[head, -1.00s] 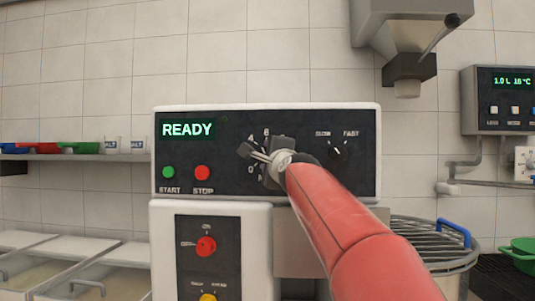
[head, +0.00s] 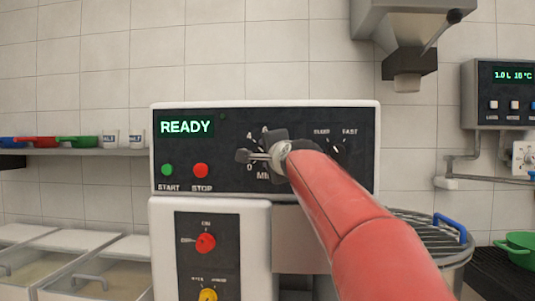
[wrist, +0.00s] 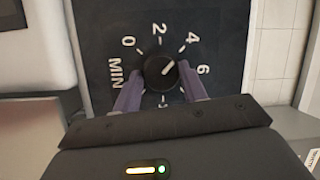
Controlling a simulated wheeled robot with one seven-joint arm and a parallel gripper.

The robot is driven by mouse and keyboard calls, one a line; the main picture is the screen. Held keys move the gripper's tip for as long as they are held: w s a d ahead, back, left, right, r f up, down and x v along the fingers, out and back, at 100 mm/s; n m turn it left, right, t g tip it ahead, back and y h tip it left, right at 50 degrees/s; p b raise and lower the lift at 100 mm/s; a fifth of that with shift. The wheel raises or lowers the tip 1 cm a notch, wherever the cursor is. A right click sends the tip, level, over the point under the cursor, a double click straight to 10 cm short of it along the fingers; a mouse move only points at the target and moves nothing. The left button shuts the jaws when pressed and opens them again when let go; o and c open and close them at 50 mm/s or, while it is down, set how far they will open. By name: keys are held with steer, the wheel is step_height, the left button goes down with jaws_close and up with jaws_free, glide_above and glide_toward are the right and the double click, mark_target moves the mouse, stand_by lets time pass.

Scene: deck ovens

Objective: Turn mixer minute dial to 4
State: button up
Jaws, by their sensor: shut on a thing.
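The mixer minute dial (wrist: 158,66) is a round black knob with a white pointer line, ringed by 0, 2, 4, 6 and MIN in the wrist view. Its pointer aims up and right, close to the 4 and perhaps slightly toward the 6. My gripper (wrist: 161,84) is shut on the dial, one purplish finger on each side. In the head view my gripper (head: 263,156) is at the mixer panel (head: 226,176) and hides the dial and part of its scale.
The panel display (head: 186,127) reads READY. Green START (head: 167,170) and red STOP (head: 201,170) buttons are left of my gripper; a SLOW/FAST knob (head: 338,149) is to its right. Below are a red knob (head: 205,243) and a yellow knob (head: 208,295).

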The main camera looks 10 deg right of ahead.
steer(key=shift+s+r, duration=0.1)
steer(key=shift+r, duration=0.3)
steer(key=o, duration=0.9)
steer(key=shift+a+f, duration=0.1)
steer(key=shift+f, duration=0.1)
steer(key=s, duration=0.2)
steer(key=s+b, duration=0.1)
steer(key=s, duration=0.4)
steer(key=shift+s+d+b, duration=0.3)
steer(key=shift+b, duration=0.1)
steer(key=shift+f, duration=0.1)
steer(key=s+f+n+g, duration=0.4)
steer(key=s+f, duration=0.6)
steer(key=f, duration=0.4)
steer(key=s+a+f+n+g, duration=0.1)
steer(key=s+f+n+g, duration=0.3)
steer(key=s+f, duration=0.6)
steer(key=s+f+n+g+h, duration=0.1)
steer(key=s+f+n+g, duration=0.3)
steer(key=f, duration=1.4)
steer(key=shift+s+a+f+n, duration=0.15)
steer(key=shift+s+n, duration=0.65)
steer(key=shift+s, duration=0.75)
steer(key=shift+s+a+f+n, duration=0.1)
steer(key=shift+s+n, duration=0.7)
steer(key=shift+s, duration=0.7)
